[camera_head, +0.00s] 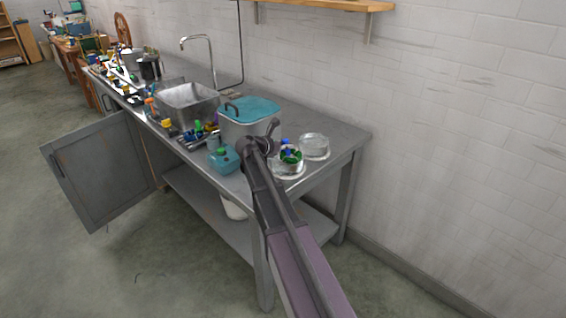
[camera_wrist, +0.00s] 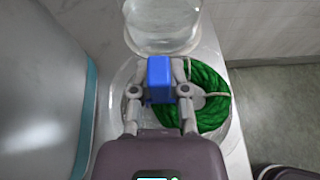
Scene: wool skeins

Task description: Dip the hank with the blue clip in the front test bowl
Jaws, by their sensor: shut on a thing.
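My gripper (camera_wrist: 160,90) is shut on the blue clip (camera_wrist: 159,70) in the wrist view. The green hank (camera_wrist: 210,88) hangs from the clip and shows to its right and below. In the head view the green hank (camera_head: 290,156) with its blue clip is at the front clear bowl (camera_head: 288,174), within its outline. In the wrist view the front bowl (camera_wrist: 117,98) surrounds most of the hank; whether the hank touches its bottom or liquid cannot be told. My arm hides part of this bowl in the head view.
A second clear bowl (camera_head: 314,144) stands just behind, near the bench's right end. A lidded grey vat (camera_head: 249,112) with a teal lid and a small teal container (camera_head: 223,158) stand to the left. The wall is close behind; a sink (camera_head: 187,102) is further left.

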